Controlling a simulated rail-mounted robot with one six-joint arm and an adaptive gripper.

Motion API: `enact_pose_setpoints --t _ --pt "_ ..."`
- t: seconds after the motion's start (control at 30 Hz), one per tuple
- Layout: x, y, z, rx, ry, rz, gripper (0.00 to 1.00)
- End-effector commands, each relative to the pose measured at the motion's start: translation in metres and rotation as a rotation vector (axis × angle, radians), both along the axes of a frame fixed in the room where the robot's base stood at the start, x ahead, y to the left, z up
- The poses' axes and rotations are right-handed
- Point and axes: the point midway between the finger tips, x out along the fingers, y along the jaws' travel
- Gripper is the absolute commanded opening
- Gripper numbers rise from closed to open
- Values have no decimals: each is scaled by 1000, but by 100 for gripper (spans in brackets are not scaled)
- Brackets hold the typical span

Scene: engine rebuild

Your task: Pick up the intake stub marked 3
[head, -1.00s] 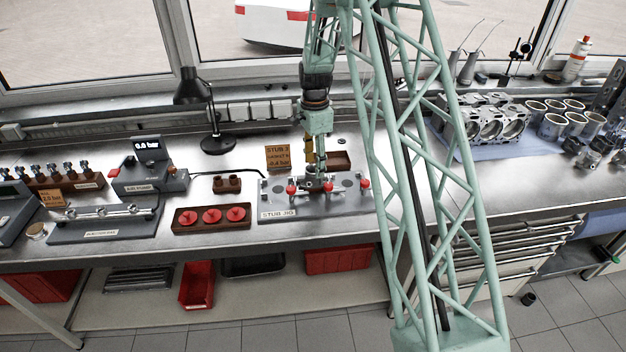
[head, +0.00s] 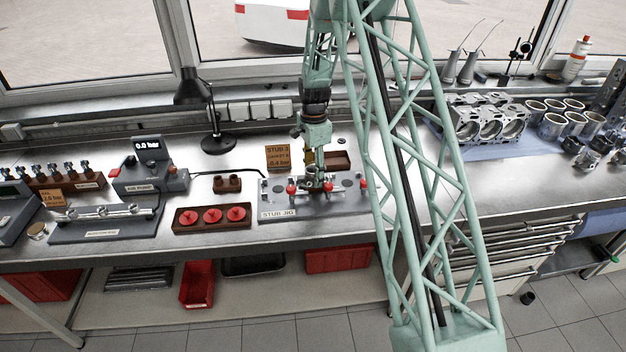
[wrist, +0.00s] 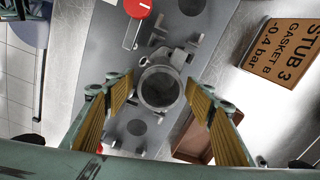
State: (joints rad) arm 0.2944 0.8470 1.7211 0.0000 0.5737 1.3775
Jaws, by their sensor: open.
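A grey metal stub (wrist: 159,88) with a round open bore stands on the stub jig (wrist: 100,50) in the wrist view. No number is readable on it. My gripper (wrist: 160,92) is open above it, one yellow-padded finger on each side, and no contact with the stub shows. In the head view my gripper (head: 313,170) is low over the middle of the stub jig (head: 275,203), and the stub is mostly hidden there. A brown card (wrist: 282,65) reading "STUB 3, GASKET B, -0.4 bar" stands beside the jig.
Red-knobbed clamps (head: 291,188) stand on the jig near my gripper. A brown tray (head: 338,160) lies behind it. A brown block with red discs (head: 212,217) is to the left. A lamp (head: 216,143) stands behind left. The bench right of the jig is clear.

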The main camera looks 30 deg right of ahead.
Motion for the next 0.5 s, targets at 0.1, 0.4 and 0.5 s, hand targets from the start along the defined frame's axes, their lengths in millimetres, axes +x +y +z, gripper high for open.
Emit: enact_pose_setpoints --t 0.1,0.4,0.5 --pt "0 0 0 0 0 0 49" --pt "0 0 0 0 0 0 27" --pt "0 0 0 0 0 0 18"
